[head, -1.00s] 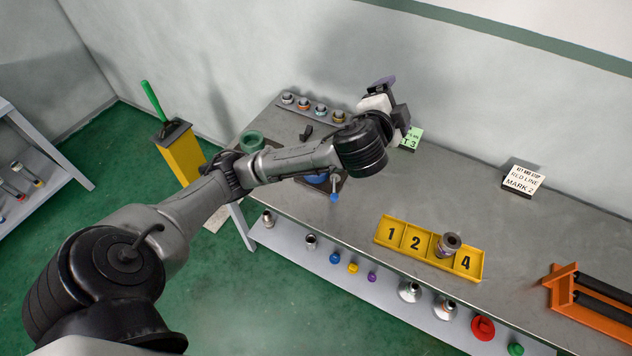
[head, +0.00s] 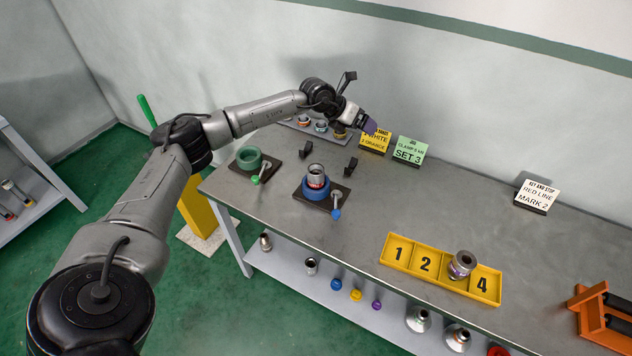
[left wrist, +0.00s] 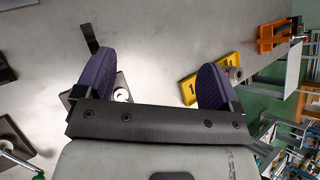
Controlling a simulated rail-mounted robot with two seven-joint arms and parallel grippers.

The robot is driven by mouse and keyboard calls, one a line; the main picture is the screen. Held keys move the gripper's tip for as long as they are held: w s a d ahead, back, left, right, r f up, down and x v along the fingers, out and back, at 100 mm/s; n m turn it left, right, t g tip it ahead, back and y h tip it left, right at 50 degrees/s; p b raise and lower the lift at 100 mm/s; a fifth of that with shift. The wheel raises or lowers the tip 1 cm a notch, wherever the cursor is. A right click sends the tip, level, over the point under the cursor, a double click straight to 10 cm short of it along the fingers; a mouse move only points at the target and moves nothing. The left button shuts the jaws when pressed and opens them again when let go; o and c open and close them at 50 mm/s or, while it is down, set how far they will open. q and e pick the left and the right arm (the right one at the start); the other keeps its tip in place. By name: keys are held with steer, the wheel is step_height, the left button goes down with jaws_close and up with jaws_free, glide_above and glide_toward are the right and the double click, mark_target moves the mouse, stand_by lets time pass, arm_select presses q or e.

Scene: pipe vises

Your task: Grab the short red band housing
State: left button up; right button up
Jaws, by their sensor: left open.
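A silver housing with a red band (head: 316,178) stands upright in the blue vise (head: 316,191) on the bench. Short housings with coloured bands stand on a rack at the back; one with a reddish-orange band (head: 304,120) is partly behind my left arm, and I cannot tell if it is red. My left gripper (head: 366,124) is up near the wall signs, right of the rack and apart from the housings. In the left wrist view, its two purple fingers (left wrist: 155,82) are wide apart with nothing between them. My right gripper is out of view.
A green vise (head: 249,158) is left of the blue one. A yellow numbered tray (head: 426,265) holds a purple-banded housing (head: 462,264). Signs (head: 409,151) stand along the wall. An orange stand (head: 590,318) is at right. The bench middle is clear.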

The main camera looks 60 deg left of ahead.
arm_select(q)
steer(key=s+a+f+g+y, duration=0.2)
steer(key=s+a+f+g, duration=0.1)
steer(key=s+f+g, duration=0.15)
steer(key=n+g, duration=0.1)
steer(key=g, duration=0.4)
glide_toward(316, 176)
steer(key=a, duration=0.2)
steer(key=shift+t+y, duration=0.25)
steer(key=shift+y, duration=0.05)
steer(key=f, duration=0.4)
steer(key=f+b, duration=0.1)
steer(key=f, duration=0.2)
steer(key=shift+w, duration=0.4)
steer(key=shift+w+f+b, duration=0.1)
steer(key=shift+f+b, duration=0.5)
steer(key=shift+f, duration=2.55)
steer(key=shift+r, duration=0.1)
steer(key=c, duration=1.3)
